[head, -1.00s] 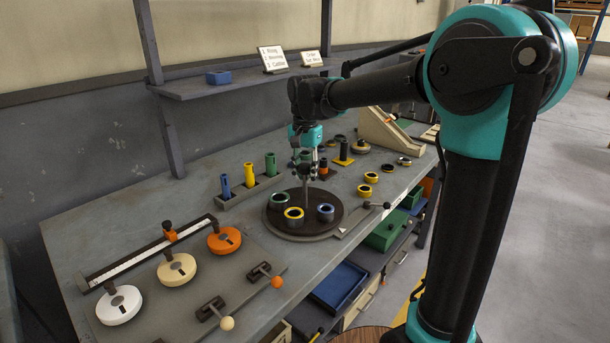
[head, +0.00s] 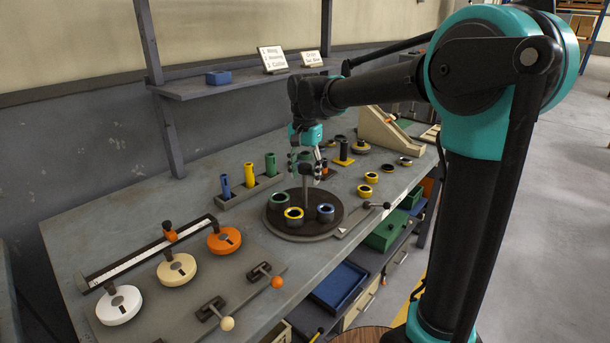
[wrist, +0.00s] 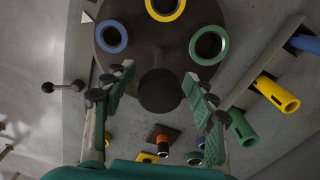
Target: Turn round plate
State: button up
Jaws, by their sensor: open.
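The round plate (head: 308,229) is dark and lies flat on the bench; it also fills the top middle of the wrist view (wrist: 140,62). It carries a green-rimmed ring (head: 279,200), a yellow-rimmed ring (head: 293,215) and a blue-rimmed ring (head: 326,212). A thin upright post with a dark round knob (head: 306,170) rises from it. My gripper (head: 306,167) is open at the knob. In the wrist view the knob (wrist: 160,91) shows between the two spread fingers, with a gap on each side. I cannot tell its exact depth between them.
A rack with blue, yellow and green cylinders (head: 249,176) stands behind the plate. A lever with a dark ball (head: 367,206) lies at its right. White, cream and orange discs (head: 224,240) sit at left. Yellow-rimmed rings (head: 371,177) and a wedge (head: 385,130) are beyond.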

notch_tip(320, 180, up, 12)
jog(key=shift+f, duration=0.15)
dwell(0.5)
